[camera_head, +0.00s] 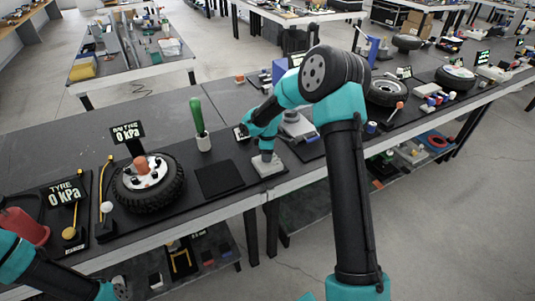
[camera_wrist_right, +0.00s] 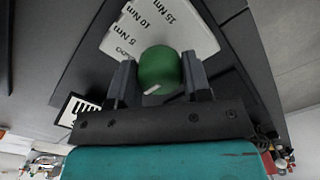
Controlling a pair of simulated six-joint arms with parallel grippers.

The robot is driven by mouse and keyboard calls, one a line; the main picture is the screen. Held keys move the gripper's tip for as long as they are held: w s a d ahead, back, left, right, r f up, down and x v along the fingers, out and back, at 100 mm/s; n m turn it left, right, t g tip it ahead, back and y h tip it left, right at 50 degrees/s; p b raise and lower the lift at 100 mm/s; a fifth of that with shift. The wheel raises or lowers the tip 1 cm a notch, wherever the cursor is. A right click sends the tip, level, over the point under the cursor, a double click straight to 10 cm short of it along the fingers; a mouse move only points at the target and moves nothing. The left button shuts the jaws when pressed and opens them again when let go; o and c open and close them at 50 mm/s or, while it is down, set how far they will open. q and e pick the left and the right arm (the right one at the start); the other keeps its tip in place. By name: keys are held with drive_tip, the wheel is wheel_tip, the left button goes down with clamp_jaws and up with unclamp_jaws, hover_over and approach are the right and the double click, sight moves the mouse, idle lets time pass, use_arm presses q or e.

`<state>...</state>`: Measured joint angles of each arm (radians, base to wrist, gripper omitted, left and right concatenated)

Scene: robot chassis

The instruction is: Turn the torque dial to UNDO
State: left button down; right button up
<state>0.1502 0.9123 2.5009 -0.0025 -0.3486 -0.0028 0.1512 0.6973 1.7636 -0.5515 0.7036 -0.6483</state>
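The torque dial is a round green knob (camera_wrist_right: 160,68) on a white plate (camera_wrist_right: 112,44) marked UNDO, 5 Nm, 10 Nm and 15 Nm. Its white pointer line points to the lower left in the right wrist view, below the UNDO mark. My right gripper (camera_wrist_right: 159,78) has one finger on each side of the knob, and both appear to touch it. In the head view my right gripper (camera_head: 267,160) points down over the white plate (camera_head: 269,165) and hides the knob.
Left of the plate are a dark square pad (camera_head: 218,178), a green-handled tool (camera_head: 197,117) in a white cup, and a wheel (camera_head: 148,182) by a 0 kPa sign. A grey-and-blue device (camera_head: 299,126) stands behind to the right. The bench's front edge is close to the plate.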

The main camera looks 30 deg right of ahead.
drive_tip(key=c, duration=0.4)
drive_tip(key=shift+m, duration=0.5)
drive_tip(key=m, duration=0.5)
drive_tip(key=shift+m, duration=0.4)
drive_tip(key=o, duration=0.9)
